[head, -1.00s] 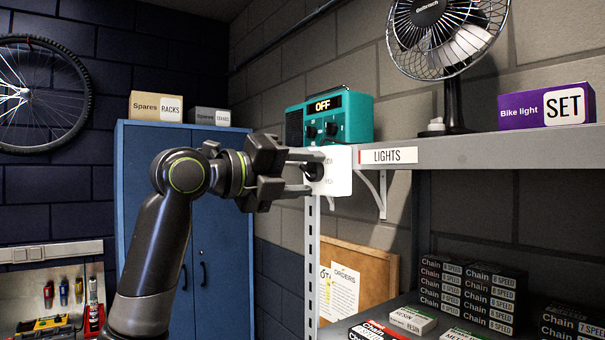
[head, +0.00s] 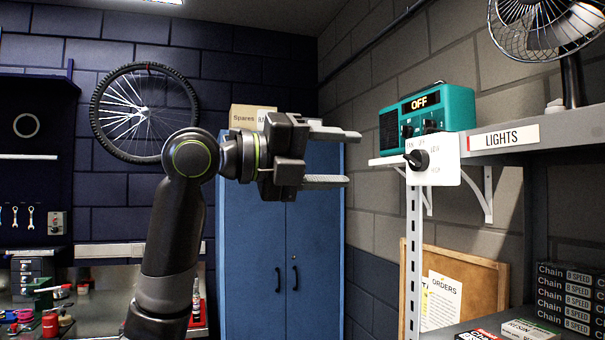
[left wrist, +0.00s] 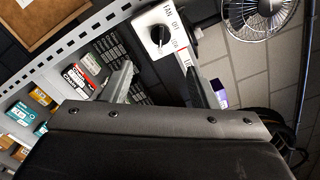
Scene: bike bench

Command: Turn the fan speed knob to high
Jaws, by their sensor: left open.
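The black fan speed knob (head: 418,160) sits on a white plate (head: 447,173) at the end of the shelf. The plate has small printed labels, LOW and HIGH on its right side, in the head view. The knob also shows at the top of the left wrist view (left wrist: 160,36); I cannot tell for certain which label it points to. My left gripper (head: 353,159) is open and empty, its fingers pointing at the knob from the left with a clear gap. Its fingertips show in the left wrist view (left wrist: 162,78), below the plate. My right gripper is not in view.
The fan (head: 540,28), partly cut off, stands on the grey shelf (head: 560,128) beyond the LIGHTS label (head: 505,138). A teal radio (head: 455,108) reading OFF is behind the plate. A blue cabinet (head: 312,235) stands behind my left gripper. A perforated upright (head: 413,265) runs below the plate.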

